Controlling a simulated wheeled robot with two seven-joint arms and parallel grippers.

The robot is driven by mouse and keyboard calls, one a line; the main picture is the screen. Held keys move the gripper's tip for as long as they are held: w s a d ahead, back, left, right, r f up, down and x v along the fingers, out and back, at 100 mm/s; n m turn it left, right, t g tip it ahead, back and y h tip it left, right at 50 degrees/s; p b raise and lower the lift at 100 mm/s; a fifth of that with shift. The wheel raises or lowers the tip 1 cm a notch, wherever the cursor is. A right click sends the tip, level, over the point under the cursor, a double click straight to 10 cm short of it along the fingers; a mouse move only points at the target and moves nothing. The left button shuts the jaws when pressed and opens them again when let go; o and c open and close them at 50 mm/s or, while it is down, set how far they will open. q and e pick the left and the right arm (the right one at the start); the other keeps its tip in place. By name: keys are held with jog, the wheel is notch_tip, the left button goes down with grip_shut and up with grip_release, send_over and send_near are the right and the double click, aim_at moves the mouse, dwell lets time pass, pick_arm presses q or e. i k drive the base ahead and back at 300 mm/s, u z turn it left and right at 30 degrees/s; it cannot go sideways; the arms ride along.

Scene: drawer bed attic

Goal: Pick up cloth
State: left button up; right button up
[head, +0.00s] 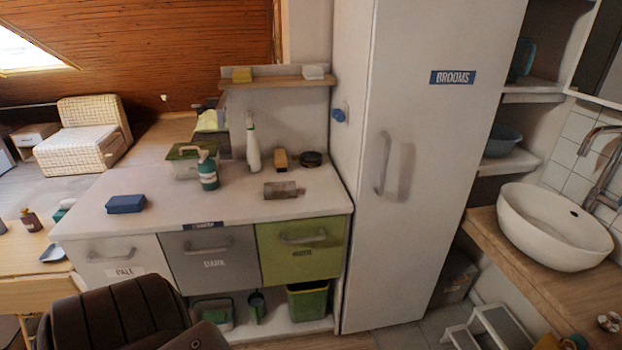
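No single thing is plainly the cloth. A pale yellow-green, cloth-like piece (210,121) lies at the back left of the counter, by the shelf's side. A dark blue flat block (125,204), perhaps a folded cloth or a sponge, lies at the counter's front left. Neither of my grippers shows in the head view.
The white counter (160,218) holds a green bottle (208,174), a white spray bottle (252,150), a box (183,162) and brushes. Below are white, grey and green drawers. A dark brown seat-like shape (125,318) stands in front at left. The tall BROOMS cabinet (430,150) is shut.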

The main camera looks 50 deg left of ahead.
aim_at(281, 189)
jog(key=u, duration=0.2)
jog(key=i, duration=0.8)
jog(key=u, duration=1.15)
jog(key=i, duration=0.6)
jog(key=u, duration=0.65)
